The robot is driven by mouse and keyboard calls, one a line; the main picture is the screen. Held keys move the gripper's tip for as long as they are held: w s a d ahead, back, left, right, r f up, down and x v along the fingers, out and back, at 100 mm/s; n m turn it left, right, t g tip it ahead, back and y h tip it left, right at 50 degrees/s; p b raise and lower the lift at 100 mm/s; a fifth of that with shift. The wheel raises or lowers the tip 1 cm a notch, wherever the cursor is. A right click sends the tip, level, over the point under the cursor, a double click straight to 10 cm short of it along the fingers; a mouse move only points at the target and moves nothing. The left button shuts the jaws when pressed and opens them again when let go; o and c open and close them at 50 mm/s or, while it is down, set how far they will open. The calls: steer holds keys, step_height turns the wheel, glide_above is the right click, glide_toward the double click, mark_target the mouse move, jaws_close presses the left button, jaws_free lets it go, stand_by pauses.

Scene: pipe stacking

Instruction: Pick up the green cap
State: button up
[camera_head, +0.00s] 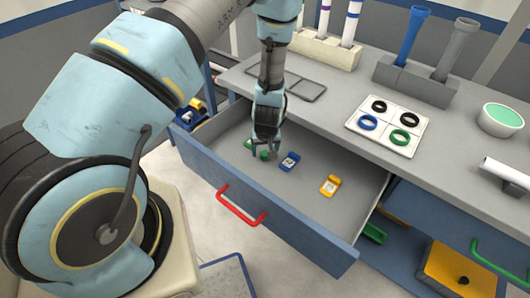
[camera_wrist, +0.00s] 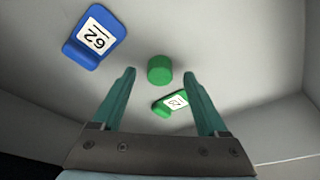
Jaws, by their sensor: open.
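The green cap (camera_wrist: 160,69) is a small green cylinder on the floor of the open drawer in the wrist view. It stands just beyond my gripper (camera_wrist: 162,77), between the lines of its two fingers. My gripper is open and empty, with a finger on each side. In the head view my gripper (camera_head: 264,153) points down into the drawer, and a green patch (camera_head: 265,155) shows at its fingertips, partly hidden by them.
In the drawer (camera_head: 300,195), a green numbered tag (camera_wrist: 172,102) lies close to the cap. A blue tag (camera_head: 289,161) and a yellow tag (camera_head: 330,186) lie to the right. The drawer's front wall has a red handle (camera_head: 241,206). The counter (camera_head: 340,90) overhangs behind.

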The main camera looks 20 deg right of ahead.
steer(key=shift+w+f, duration=0.1)
steer(key=shift+f, duration=0.4)
jaws_close()
